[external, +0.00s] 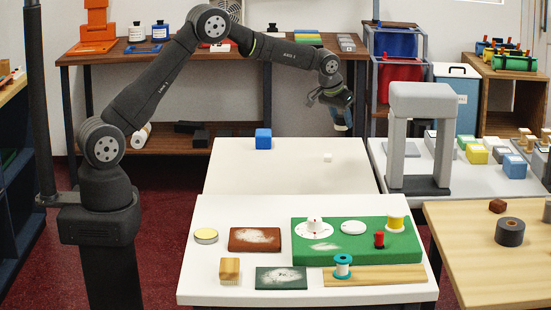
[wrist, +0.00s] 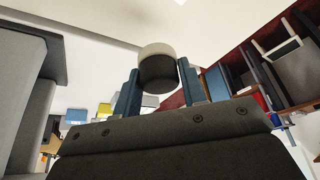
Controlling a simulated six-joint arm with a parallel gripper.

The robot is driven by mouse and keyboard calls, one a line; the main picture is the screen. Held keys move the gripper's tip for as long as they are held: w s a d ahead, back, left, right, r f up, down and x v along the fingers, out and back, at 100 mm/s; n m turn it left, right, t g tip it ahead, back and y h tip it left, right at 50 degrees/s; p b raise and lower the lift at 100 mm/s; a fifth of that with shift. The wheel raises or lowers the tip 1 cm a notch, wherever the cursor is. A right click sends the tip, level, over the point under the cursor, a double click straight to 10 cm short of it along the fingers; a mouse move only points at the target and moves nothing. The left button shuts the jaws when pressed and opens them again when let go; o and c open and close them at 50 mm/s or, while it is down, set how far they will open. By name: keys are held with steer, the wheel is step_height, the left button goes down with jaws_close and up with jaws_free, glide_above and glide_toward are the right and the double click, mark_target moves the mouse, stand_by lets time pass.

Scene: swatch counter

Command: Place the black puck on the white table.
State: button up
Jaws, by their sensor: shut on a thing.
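My gripper (external: 341,114) is raised above the back right of a white table (external: 235,180). In the wrist view its two blue fingers (wrist: 158,92) are shut on a short round piece (wrist: 158,68), with a dark face toward the camera and a pale cream band at the far side. I cannot tell whether this piece is the black puck; in the external view it is small and partly hidden by the fingers.
A grey arch (external: 420,135) stands close to the right of my gripper. A front table (external: 205,275) holds a green board (external: 305,250), spools and blocks.

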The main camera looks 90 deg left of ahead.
steer(key=w+d+r+m+h, duration=0.1)
steer(key=d+r+m, duration=0.1)
steer(key=d, duration=1.2)
steer(key=w+d+r+m, duration=0.1)
steer(key=d+r+m, duration=0.1)
steer(key=d, duration=1.2)
steer(key=s+d+r+m+t+h, duration=0.15)
steer(key=s+d, duration=0.35)
steer(key=d, duration=0.7)
steer(key=s+d+m+h, duration=0.1)
steer(key=s+d+m, duration=0.3)
steer(key=d, duration=0.9)
steer(key=s+d+m+h, duration=0.1)
steer(key=s+d+m, duration=0.2)
steer(key=s+d, duration=1.4)
steer(key=s+d+f+m+g+h, duration=0.15)
steer(key=s+m, duration=0.35)
steer(key=s, duration=1.9)
glide_above(207, 261)
steer(key=s+a, duration=0.1)
step_height(207, 261, down, 6)
steer(key=shift+s+f, duration=0.1)
steer(key=shift+f, duration=2.1)
